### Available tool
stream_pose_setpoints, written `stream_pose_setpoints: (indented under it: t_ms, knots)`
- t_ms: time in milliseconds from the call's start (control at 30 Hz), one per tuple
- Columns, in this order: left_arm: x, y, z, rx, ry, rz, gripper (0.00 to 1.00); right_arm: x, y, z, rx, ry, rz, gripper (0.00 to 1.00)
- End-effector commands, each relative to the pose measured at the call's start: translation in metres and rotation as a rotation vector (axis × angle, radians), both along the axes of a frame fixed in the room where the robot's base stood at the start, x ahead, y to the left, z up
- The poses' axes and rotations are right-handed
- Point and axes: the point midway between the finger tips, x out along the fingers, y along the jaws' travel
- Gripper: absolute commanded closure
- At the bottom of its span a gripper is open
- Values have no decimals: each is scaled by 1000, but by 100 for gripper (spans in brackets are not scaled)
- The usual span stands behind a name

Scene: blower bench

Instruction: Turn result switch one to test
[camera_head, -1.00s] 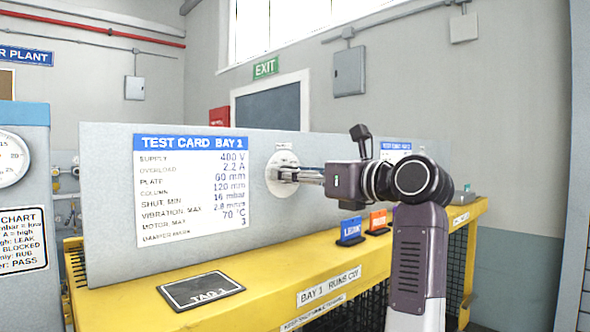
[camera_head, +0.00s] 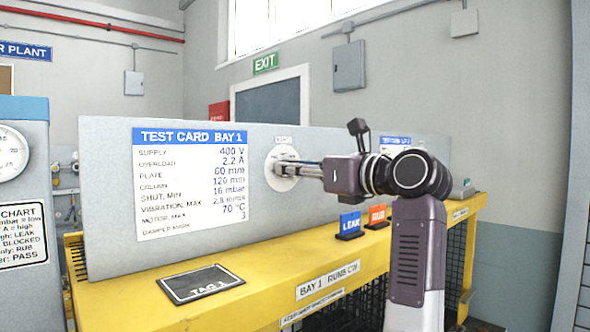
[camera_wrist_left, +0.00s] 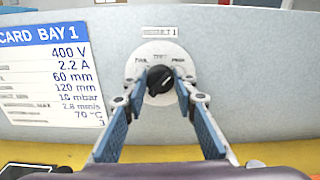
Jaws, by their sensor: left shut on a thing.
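Result switch one (camera_head: 275,180) is a round white dial with a black knob (camera_wrist_left: 159,79) on the grey upright panel. In the left wrist view its label (camera_wrist_left: 160,31) appears to read RESULT 1. Small words stand around the top of the dial, with what looks like TEST at top centre. My left gripper (camera_head: 284,168) reaches the dial from the right in the head view. In the left wrist view its two blue-padded fingers (camera_wrist_left: 160,92) are shut on the knob from both sides. I cannot clearly tell which word the knob points at. My right gripper is not in view.
A test card (camera_head: 190,185) is on the panel left of the switch. On the yellow bench (camera_head: 270,290) lie a dark TAG 1 plate (camera_head: 200,284), a blue LEAK sign (camera_head: 349,225) and an orange RUB sign (camera_head: 377,217). A gauge cabinet (camera_head: 20,180) stands at far left.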

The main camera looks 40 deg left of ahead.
Motion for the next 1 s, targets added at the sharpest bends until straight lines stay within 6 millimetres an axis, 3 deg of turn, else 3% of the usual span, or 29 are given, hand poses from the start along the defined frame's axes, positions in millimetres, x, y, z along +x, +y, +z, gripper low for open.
stream_pose_setpoints:
  t_ms: [700,1000]
  knots:
    - [-2,0,-2,-47,-535,-1,98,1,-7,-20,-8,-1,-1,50]
    - [-2,0,-1,-60,-686,-1,98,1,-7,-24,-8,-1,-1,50]
